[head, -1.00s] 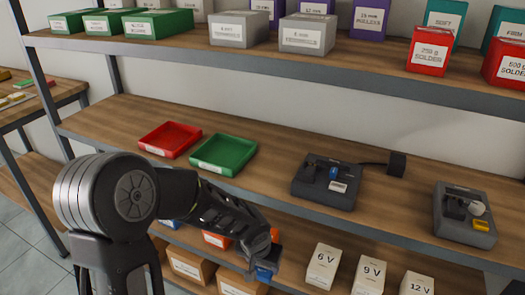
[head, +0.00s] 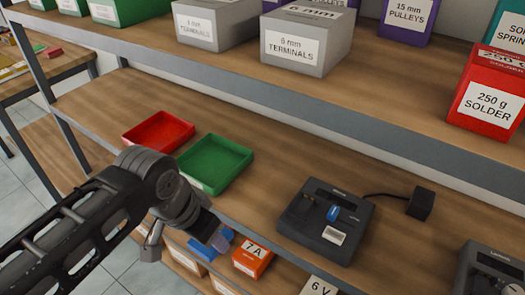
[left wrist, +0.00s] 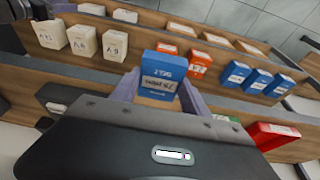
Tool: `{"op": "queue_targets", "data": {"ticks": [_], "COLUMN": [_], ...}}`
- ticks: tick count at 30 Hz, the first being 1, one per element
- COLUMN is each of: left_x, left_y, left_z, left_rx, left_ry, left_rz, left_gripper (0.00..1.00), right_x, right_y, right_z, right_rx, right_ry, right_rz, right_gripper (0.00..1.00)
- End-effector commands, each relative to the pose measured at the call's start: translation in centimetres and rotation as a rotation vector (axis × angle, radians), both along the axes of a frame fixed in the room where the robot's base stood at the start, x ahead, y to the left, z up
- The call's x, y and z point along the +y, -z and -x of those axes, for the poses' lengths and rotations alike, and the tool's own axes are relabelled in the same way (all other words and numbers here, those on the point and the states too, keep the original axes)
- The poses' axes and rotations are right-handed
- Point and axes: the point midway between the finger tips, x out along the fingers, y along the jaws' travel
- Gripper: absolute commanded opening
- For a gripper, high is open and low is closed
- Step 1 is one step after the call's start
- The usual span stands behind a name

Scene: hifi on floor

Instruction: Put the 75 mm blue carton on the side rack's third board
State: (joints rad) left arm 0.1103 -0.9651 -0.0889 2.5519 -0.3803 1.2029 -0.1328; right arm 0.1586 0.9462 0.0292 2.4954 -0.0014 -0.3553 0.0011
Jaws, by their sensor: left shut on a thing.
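The blue carton (left wrist: 158,75) with a white label is between the purple-grey fingers of my left gripper (left wrist: 157,92) in the left wrist view. The gripper is shut on it. In the head view my left gripper (head: 222,238) is low, just in front of the rack's middle board, above the lower-shelf cartons. There the held carton is hard to tell from blue cartons behind it. A separate wooden-boarded unit (head: 75,72) stands at the far left; I cannot tell if it is the side rack. My right gripper is not in view.
The middle board (head: 270,195) holds a red tray (head: 158,132), a green tray (head: 214,162) and a dark device (head: 325,220). An orange 7 A carton (head: 252,260) is below. Terminal boxes (head: 307,40) and a red solder box (head: 487,95) stand on the upper board.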

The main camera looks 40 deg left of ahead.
Motion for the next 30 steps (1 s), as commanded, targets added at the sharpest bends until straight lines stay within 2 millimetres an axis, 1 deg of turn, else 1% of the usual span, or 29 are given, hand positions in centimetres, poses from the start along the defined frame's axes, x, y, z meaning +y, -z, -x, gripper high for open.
{"op": "queue_targets", "data": {"ticks": [8, 11, 14, 17, 20, 21, 23, 30], "left_x": [0.0, 0.0, 0.0, 0.0, 0.0, 0.1, 0.1, 0.3], "left_y": [0.0, -0.2, -0.4, -0.5, -0.4, 0.1, 0.3, 0.1], "left_z": [-0.1, -0.4, -1.4, -3.0, -5.1, -6.2, -7.8, -14.3], "left_rx": [0.0, 0.001, 0.005, 0.008, 0.009, 0.006, 0.005, 0.004], "left_ry": [-0.001, -0.001, 0.0, 0.002, 0.002, 0.002, 0.003, 0.002], "left_rz": [0.0, 0.0, 0.001, 0.001, 0.002, 0.0, 0.0, -0.001], "left_gripper": [0.15, 0.15, 0.15, 0.15, 0.15, 0.15, 0.15, 0.15], "right_x": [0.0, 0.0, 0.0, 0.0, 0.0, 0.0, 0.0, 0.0], "right_y": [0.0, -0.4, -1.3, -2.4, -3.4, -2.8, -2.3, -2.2], "right_z": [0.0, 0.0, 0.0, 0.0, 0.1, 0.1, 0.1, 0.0], "right_rx": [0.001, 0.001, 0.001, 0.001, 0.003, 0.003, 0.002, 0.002], "right_ry": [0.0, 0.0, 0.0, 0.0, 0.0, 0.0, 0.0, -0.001], "right_rz": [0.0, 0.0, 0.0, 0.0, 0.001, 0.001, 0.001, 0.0], "right_gripper": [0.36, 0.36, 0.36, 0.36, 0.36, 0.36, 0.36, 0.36]}}
